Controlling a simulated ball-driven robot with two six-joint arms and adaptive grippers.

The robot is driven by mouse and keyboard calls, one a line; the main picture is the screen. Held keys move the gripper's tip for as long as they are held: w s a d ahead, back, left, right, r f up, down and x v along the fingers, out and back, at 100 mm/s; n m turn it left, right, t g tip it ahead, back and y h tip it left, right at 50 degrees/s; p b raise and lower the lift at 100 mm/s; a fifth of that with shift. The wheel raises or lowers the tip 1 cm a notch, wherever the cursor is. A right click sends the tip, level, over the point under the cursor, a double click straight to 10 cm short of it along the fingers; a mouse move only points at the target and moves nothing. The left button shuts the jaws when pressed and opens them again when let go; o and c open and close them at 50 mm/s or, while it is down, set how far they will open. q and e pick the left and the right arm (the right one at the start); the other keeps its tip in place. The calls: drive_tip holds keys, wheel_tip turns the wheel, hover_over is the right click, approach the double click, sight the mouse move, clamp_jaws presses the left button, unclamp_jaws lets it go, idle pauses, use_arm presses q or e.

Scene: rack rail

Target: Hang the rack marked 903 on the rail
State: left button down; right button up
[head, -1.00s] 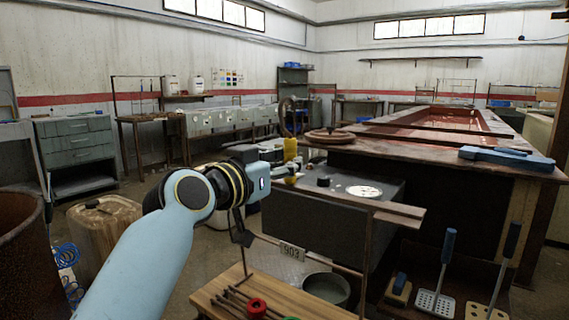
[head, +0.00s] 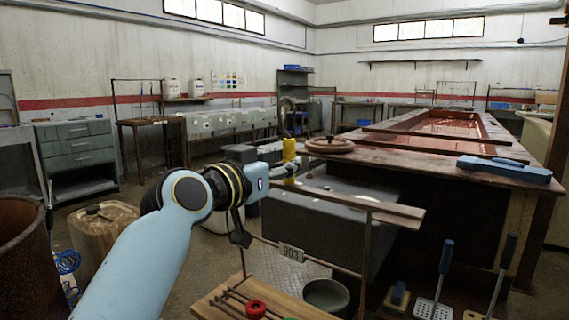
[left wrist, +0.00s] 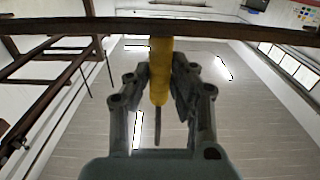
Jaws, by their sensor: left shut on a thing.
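The rack is a thin brown frame with a wooden top bar (head: 398,211). Its small plate marked 903 (head: 291,253) sits on a lower crossbar. A yellow grip (head: 289,150) with a dark curved hook above it stands at its far end. My left gripper (left wrist: 160,85) is shut around the yellow grip in the left wrist view. In the head view my arm partly hides that gripper. A brown bar (left wrist: 235,32) crosses the top of the left wrist view. I cannot tell which bar is the rail. My right gripper is not in view.
A wooden board (head: 215,305) lies low in front, with thin rods and a red round piece (head: 256,308) over it. A grey box (head: 345,215) and a pail (head: 325,297) stand behind the frame. A long bench (head: 480,165) fills the right. A rusty drum (head: 22,250) stands left.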

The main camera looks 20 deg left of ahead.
use_arm(q)
drive_tip(key=shift+r+p+v, duration=0.2)
drive_tip(key=shift+p+v, duration=0.15)
drive_tip(key=shift+v, duration=1.15)
drive_tip(key=p+v, duration=0.1)
drive_tip(key=v, duration=0.4)
drive_tip(key=shift+s+a, duration=0.15)
drive_tip(key=shift+s, duration=0.25)
